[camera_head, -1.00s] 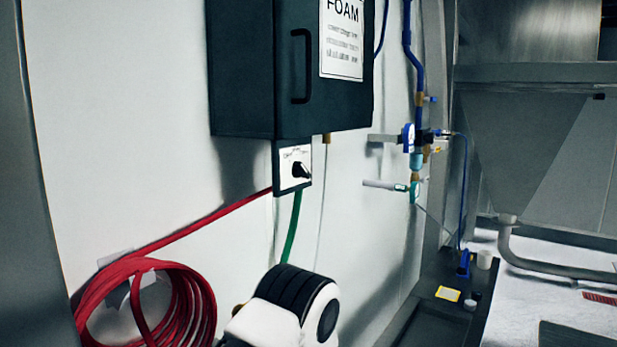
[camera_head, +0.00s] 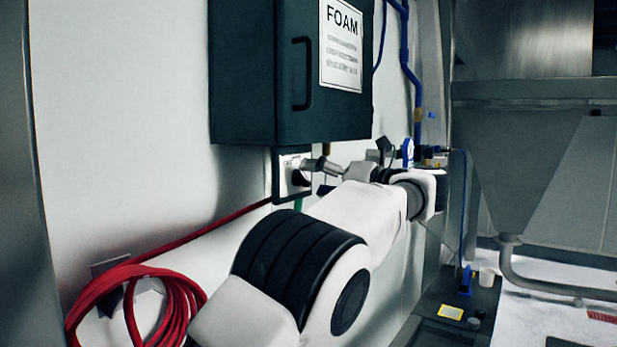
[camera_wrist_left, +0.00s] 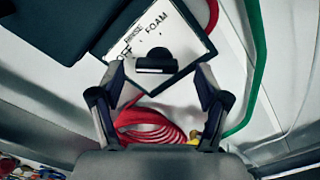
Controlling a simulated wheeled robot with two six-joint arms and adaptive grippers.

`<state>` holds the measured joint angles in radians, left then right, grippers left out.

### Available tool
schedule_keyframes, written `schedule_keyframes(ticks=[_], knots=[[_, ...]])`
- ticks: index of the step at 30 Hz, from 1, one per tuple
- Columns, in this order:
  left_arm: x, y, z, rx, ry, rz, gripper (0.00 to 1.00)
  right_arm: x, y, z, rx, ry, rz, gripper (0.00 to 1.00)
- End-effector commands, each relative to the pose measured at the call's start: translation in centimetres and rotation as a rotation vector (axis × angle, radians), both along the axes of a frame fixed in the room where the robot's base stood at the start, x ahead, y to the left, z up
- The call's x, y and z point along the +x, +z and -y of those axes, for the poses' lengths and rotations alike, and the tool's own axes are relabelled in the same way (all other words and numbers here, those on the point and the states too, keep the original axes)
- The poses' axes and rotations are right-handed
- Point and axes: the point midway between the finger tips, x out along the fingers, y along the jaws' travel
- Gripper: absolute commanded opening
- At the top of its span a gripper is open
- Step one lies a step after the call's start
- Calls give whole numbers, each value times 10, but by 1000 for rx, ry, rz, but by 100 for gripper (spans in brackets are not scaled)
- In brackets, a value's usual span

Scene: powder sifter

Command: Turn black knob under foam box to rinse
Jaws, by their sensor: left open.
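The dark foam box (camera_head: 250,80) with a FOAM sign hangs on the wall. Under it, a white control plate (camera_head: 283,190) carries the black knob (camera_head: 299,178). In the left wrist view the plate (camera_wrist_left: 182,52) shows OFF, RINSE and FOAM labels around the knob (camera_wrist_left: 155,60). My left gripper (camera_head: 318,171) reaches in from the right side of the plate, close to the knob. In the left wrist view its open fingers (camera_wrist_left: 160,82) are spread to both sides, with the knob just ahead between them. Contact cannot be told. My right gripper is not in view.
A coiled red hose (camera_head: 135,300) hangs on the wall at lower left and runs up to the plate. A green hose (camera_wrist_left: 253,75) hangs beside the plate. Blue pipes and valves (camera_head: 407,152) are on the wall to the right, behind my arm. The box bottom is just above the gripper.

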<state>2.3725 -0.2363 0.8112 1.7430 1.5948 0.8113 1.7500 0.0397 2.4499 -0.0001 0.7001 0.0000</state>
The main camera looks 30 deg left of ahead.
Motion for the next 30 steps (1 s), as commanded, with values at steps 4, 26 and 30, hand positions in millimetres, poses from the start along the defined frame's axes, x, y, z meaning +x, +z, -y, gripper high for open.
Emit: schedule_keyframes(ticks=[4,26,30], knots=[[3,1,-20,2,0,-1,76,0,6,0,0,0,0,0],[4,0,-24,4,-1,-11,16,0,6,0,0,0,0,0],[4,0,-24,7,0,-41,16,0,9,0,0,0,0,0]])
